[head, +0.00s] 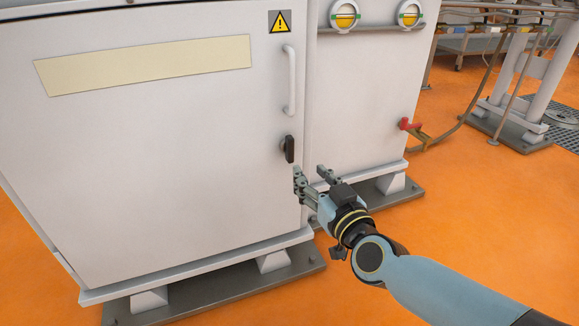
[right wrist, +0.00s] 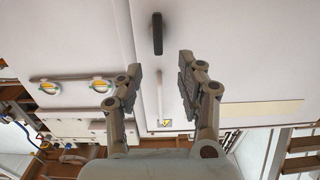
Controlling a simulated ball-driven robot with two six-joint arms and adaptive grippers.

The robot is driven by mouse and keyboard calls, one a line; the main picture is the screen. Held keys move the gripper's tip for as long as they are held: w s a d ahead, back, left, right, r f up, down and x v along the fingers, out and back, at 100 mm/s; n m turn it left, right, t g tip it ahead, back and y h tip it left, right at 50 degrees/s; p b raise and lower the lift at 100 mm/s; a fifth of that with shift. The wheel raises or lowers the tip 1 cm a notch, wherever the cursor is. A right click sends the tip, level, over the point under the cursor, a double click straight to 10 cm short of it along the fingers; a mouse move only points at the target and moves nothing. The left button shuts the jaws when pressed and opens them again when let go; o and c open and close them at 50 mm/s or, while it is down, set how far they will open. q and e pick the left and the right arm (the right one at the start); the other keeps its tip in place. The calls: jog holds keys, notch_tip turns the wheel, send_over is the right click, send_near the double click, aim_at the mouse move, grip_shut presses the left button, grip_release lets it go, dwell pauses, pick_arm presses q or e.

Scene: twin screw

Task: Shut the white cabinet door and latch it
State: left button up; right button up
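The white cabinet door (head: 170,150) fills the left of the head view and looks about flush with its frame; I cannot tell if a small gap remains. Its black latch handle (head: 289,149) points vertically near the right edge, below a white bar handle (head: 289,80). My right gripper (head: 311,172) is open and empty, just below and right of the latch. In the right wrist view the latch (right wrist: 157,33) stands ahead, between the lines of the two spread fingers (right wrist: 158,72), not touched by them. My left gripper is in neither view.
A second white cabinet section (head: 360,110) with yellow sight windows adjoins on the right. A red-handled valve (head: 410,124) and a hose stick out from its side. Grey feet plates (head: 215,292) lie along the cabinet's base.

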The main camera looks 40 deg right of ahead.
aim_at(292, 144)
jog(key=x, duration=0.3)
jog(key=r+b+x, duration=0.1)
jog(key=x, duration=0.6)
jog(key=shift+d+r+b, duration=0.1)
jog(key=shift+r+b, duration=0.1)
jog(key=shift+b, duration=0.2)
jog(key=shift+w+d, duration=0.15)
jog(key=shift+w, duration=0.45)
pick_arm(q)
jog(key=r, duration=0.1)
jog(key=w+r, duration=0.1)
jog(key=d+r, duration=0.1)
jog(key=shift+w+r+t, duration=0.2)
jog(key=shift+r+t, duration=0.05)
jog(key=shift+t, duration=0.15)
pick_arm(e)
jog(key=shift+r, duration=0.1)
grip_shut()
